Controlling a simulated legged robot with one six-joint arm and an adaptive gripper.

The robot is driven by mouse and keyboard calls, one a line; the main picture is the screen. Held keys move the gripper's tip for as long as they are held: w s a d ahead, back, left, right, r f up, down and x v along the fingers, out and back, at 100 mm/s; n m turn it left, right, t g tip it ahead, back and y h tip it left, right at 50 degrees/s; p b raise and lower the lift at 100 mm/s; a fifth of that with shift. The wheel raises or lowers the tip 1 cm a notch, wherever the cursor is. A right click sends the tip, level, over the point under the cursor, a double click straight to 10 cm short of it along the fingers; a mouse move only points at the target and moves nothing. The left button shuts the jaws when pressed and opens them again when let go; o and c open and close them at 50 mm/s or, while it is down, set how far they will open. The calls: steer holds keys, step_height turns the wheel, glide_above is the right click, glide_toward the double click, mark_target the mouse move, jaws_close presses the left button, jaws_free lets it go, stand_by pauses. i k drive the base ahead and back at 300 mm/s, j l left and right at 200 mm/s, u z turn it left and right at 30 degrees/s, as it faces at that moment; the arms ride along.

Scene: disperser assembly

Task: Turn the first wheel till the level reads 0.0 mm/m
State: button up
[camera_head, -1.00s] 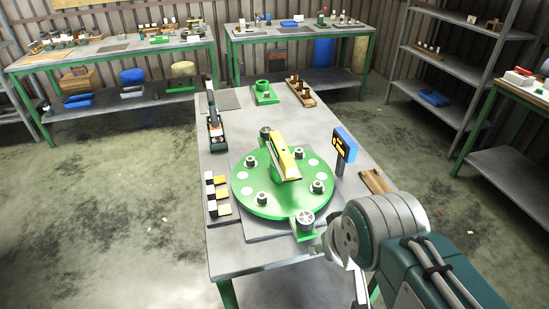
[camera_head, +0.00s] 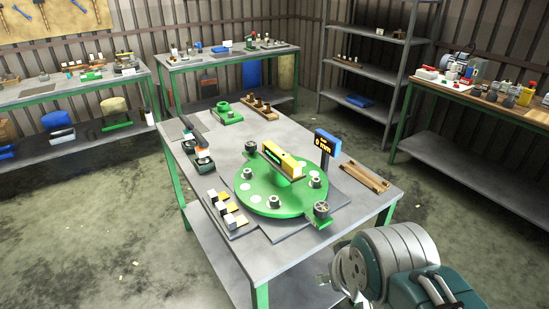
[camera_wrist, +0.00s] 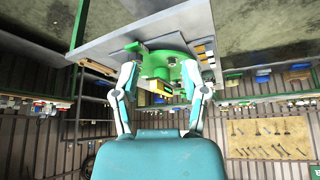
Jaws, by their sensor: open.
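A green round disc (camera_head: 272,206) with several studs and pale round spots lies on a grey plate on the table. A yellow level (camera_head: 285,163) sits across its middle; it also shows in the wrist view (camera_wrist: 158,87). A spoked handwheel (camera_head: 321,209) stands on a green tab at the disc's front right. Another dark round knob (camera_head: 250,147) is at the back left. A blue-backed display (camera_head: 326,144) on a post has orange characters, seemingly "0 mm", too small to read surely. My gripper (camera_wrist: 160,70) is open and empty, apart from the handwheel, off the table's near edge.
The grey table (camera_head: 225,262) also holds a wooden tray (camera_head: 365,178), black, white and yellow blocks (camera_head: 226,208), a green fixture (camera_head: 227,114) and a wooden rack (camera_head: 260,107). Other benches and shelves stand behind.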

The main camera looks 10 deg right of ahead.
mark_target(250, 146)
steer(key=i+j+z, duration=0.2)
steer(key=j, duration=0.2)
steer(key=i+j+z, duration=0.1)
steer(key=j+z, duration=0.15)
steer(key=j, duration=0.15)
steer(key=i+j+z, duration=0.2)
steer(key=j, duration=0.25)
steer(key=j+z, duration=0.15)
steer(key=j, duration=0.3)
steer(key=k+j+z, duration=0.1)
steer(key=j, duration=0.35)
steer(key=k+j+z, duration=0.15)
steer(key=j, duration=0.3)
steer(key=i+j+z, duration=0.1)
steer(key=j, duration=0.15)
steer(key=j+z, duration=0.1)
steer(key=j, duration=0.15)
steer(key=i+j+z, duration=0.35)
steer(key=i+j, duration=0.2)
steer(key=j, duration=0.2)
